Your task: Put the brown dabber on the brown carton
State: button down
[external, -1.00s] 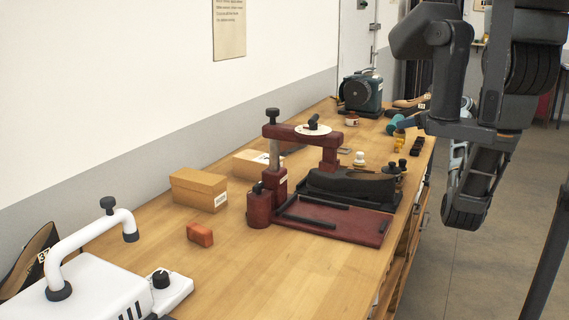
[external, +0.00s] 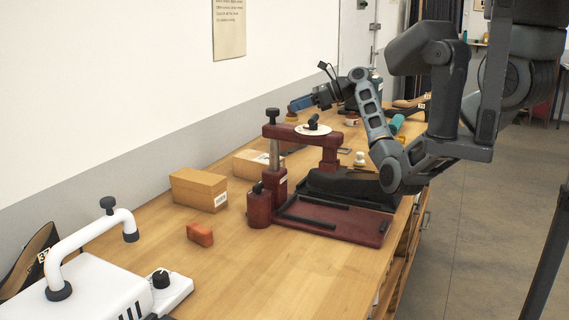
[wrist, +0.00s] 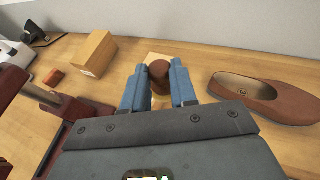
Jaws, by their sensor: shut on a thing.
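My gripper (external: 300,103) is above the bench, beyond the dark red press. Its blue fingers (wrist: 158,88) are shut on the brown dabber (wrist: 158,72), whose round brown top shows between them. In the external view a small brown part of the dabber (external: 291,117) shows below the fingers. The brown carton (external: 198,190) stands on the bench near the wall, well to the left of and nearer the camera than my gripper. In the wrist view the carton (wrist: 95,53) is left of the fingers, apart from the dabber.
A paler, labelled carton (external: 255,163) lies beyond the brown one. The dark red press (external: 330,222) stands in front, with an orange block (external: 200,234) to its left. A brown shoe (wrist: 265,98) lies right of my gripper. Bare bench lies around the orange block.

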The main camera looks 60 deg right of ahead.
jog(key=w+a+f, duration=0.4)
jog(key=w+a, duration=0.1)
jog(key=w+a+f, duration=0.2)
jog(key=shift+w+a+f, duration=0.35)
jog(key=shift+w+a, duration=0.05)
jog(key=shift+f+p, duration=0.3)
jog(key=shift+f, duration=1.75)
jog(key=c, duration=0.9)
grip_release()
jog(key=shift+f, duration=0.1)
jog(key=shift+s+d+r+p, duration=0.15)
jog(key=shift+s+r+p, duration=0.2)
jog(key=shift+r+p, duration=0.25)
jog(key=p+v, duration=0.6)
jog(key=v, duration=0.4)
jog(key=shift+s+d+p, duration=0.2)
jog(key=shift+s+p, duration=0.2)
jog(key=shift+s, duration=0.05)
jog(key=shift+f, duration=0.1)
